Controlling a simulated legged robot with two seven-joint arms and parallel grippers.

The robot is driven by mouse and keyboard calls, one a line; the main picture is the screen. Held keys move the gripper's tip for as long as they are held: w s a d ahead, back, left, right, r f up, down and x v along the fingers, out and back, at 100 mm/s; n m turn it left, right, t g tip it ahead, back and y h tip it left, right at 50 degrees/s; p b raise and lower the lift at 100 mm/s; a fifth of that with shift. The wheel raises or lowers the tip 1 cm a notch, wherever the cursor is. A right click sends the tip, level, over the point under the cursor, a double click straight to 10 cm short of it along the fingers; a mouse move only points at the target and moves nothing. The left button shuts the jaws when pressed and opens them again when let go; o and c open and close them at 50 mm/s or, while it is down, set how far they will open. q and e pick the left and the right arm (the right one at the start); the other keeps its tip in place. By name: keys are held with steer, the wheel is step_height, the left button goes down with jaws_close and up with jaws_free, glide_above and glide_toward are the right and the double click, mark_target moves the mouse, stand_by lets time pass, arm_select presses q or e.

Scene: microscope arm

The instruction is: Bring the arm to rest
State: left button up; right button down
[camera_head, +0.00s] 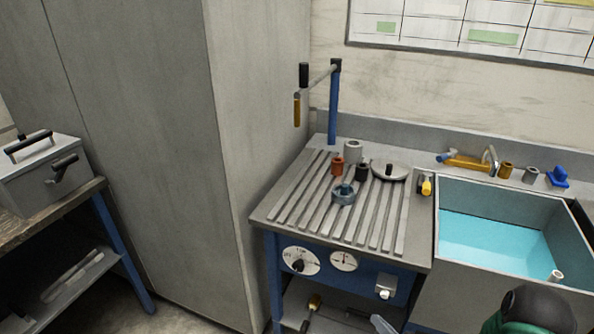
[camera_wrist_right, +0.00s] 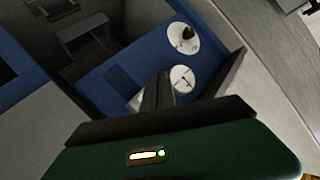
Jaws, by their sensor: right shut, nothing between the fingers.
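The arm (camera_head: 319,77) is a thin grey bar on top of a blue post (camera_head: 333,110) at the back left of a grooved worktop (camera_head: 285,205). It reaches left from the post, and its outer end carries a black grip (camera_head: 303,75) and a hanging brass tube (camera_head: 297,110). My right arm's green and black part shows at the head view's lower right, well away from the post. In the right wrist view my right gripper (camera_wrist_right: 160,80) is shut and empty, in front of a blue panel with dials (camera_wrist_right: 182,78). My left gripper is out of view.
On the worktop stand an orange-red piece (camera_head: 337,164), a grey cylinder (camera_head: 353,151), a blue-grey round piece (camera_head: 343,194) and a pale dish (camera_head: 397,171). A sink (camera_head: 492,190) with blue water lies right. A tall grey cabinet (camera_head: 165,120) stands left.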

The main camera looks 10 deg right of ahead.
step_height(320, 180, up, 9)
steer(key=s+a+n+g+h+p, duration=0.1)
steer(key=a+n+g+h+p, duration=0.2)
steer(key=g+p, duration=0.3)
steer(key=s+a+r+g+p, duration=0.1)
steer(key=s+a+r+g, duration=0.5)
steer(key=s, duration=0.7)
step_height(320, 180, up, 2)
steer(key=shift+s+a+r+n+h+p, duration=0.2)
steer(key=shift+a+n+h+p, duration=0.1)
steer(key=shift+a, duration=0.95)
steer(key=shift+d, duration=0.3)
